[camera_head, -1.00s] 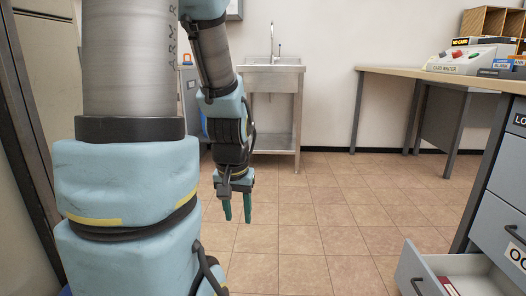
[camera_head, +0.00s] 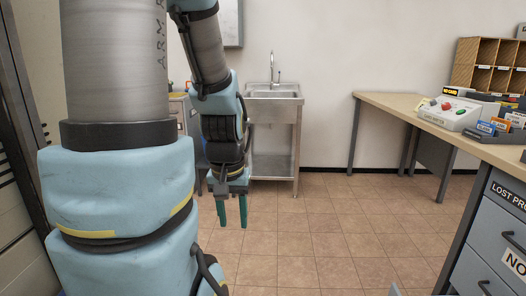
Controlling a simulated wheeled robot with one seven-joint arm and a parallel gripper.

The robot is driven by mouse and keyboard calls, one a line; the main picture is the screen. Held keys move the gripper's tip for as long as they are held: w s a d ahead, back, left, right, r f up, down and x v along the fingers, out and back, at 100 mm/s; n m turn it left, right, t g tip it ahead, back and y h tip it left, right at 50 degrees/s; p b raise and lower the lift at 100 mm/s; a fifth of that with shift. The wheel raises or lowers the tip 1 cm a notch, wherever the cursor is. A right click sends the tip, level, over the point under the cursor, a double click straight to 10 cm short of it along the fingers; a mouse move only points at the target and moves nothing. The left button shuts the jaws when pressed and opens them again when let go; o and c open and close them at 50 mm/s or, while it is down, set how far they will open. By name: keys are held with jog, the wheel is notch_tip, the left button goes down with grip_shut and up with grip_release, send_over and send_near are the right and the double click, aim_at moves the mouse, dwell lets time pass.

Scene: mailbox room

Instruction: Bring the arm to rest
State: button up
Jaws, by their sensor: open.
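My arm is blue and grey and fills the left of the head view. My gripper (camera_head: 232,211) points straight down over the tiled floor, with two green fingers spread apart. Nothing shows between the fingers. The gripper touches nothing that I can see.
A steel sink (camera_head: 273,93) stands against the back wall. A long table (camera_head: 400,103) on the right bears a white card writer (camera_head: 449,113) and wooden pigeonholes (camera_head: 489,66). Grey drawers (camera_head: 492,237) stand at the right edge. The tiled floor (camera_head: 330,230) between is clear.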

notch_tip(320, 180, up, 15)
jog(key=p, duration=1.2)
